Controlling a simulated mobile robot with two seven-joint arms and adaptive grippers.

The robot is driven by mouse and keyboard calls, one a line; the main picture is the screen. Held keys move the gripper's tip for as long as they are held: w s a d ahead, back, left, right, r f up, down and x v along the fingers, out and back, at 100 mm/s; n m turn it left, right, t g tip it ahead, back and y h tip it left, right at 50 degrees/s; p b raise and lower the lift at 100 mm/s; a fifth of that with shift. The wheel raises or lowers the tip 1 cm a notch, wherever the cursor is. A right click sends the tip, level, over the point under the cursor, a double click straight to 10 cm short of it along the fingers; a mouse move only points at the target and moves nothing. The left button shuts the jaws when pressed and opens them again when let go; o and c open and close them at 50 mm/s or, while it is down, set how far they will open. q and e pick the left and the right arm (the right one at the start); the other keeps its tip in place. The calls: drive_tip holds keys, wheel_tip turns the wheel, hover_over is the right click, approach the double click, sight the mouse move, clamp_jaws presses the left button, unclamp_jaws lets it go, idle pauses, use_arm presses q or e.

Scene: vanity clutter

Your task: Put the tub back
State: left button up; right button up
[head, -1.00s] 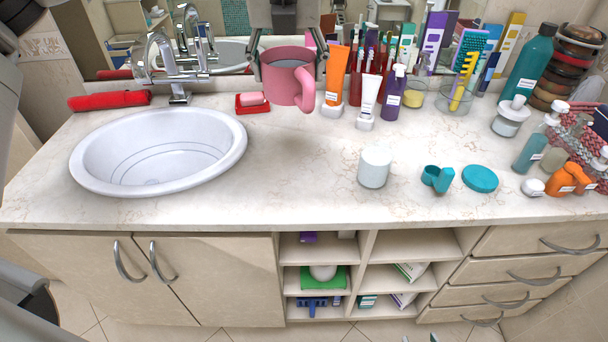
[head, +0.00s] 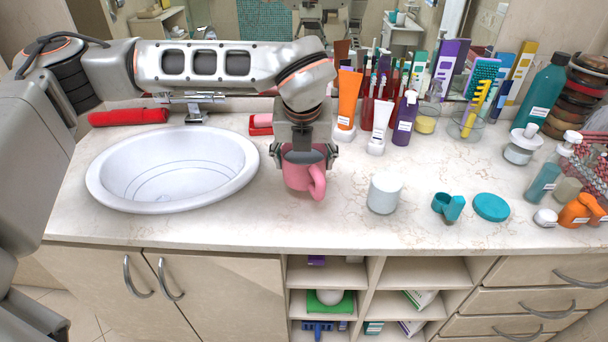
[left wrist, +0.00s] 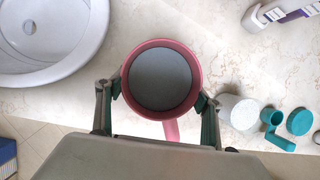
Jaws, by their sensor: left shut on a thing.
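The tub is a pink mug-like vessel (head: 298,180) with a handle at its front right and a grey inside. My left gripper (head: 304,158) reaches down over it from above and is shut on it. The left wrist view shows the tub (left wrist: 128,78) from above, upright, with a finger of the gripper (left wrist: 160,103) against each side. It is just right of the sink, low over the counter; I cannot tell whether its base touches the top. My right gripper is not in view.
The white sink basin (head: 172,168) is left of the tub. A white jar (head: 385,193) stands close to its right, then a teal cup (head: 447,206) and teal disc (head: 491,207). Tubes and bottles crowd the back right. The front counter strip (head: 330,235) is clear.

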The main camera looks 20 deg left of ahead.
sight(304, 175)
use_arm(q)
drive_tip(key=shift+f, duration=2.3)
drive_tip(key=shift+f, duration=0.2)
drive_tip(key=o, duration=1.5)
drive_tip(key=shift+o, duration=0.3)
drive_tip(key=shift+r, duration=0.1)
drive_tip(key=shift+s+d+r, duration=0.1)
drive_tip(key=shift+r, duration=0.2)
drive_tip(key=b+v, duration=0.1)
drive_tip(key=v, duration=1)
drive_tip(key=shift+s+r, duration=0.2)
